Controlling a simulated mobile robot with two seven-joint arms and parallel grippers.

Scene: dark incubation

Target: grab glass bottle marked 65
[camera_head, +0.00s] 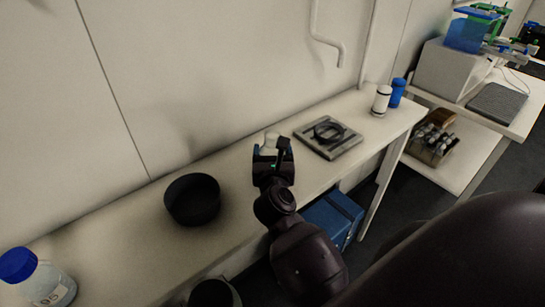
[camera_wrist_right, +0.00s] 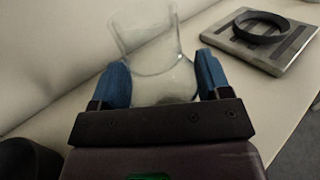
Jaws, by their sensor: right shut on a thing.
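A clear glass vessel (camera_wrist_right: 158,62) stands between the blue-padded fingers of my right gripper (camera_wrist_right: 164,82) in the right wrist view. The gripper is shut on it, with a finger at each side. No marking can be read on the glass. In the head view my right gripper (camera_head: 273,150) is over the bench, and a small pale part of the vessel (camera_head: 269,140) shows behind it. My left gripper is not in view.
A black bowl (camera_head: 192,199) sits on the bench (camera_head: 125,232) left of the right gripper. A grey plate with a black ring (camera_head: 328,137) lies to its right. White (camera_head: 381,100) and blue (camera_head: 397,92) containers stand at the far end. A wall runs behind.

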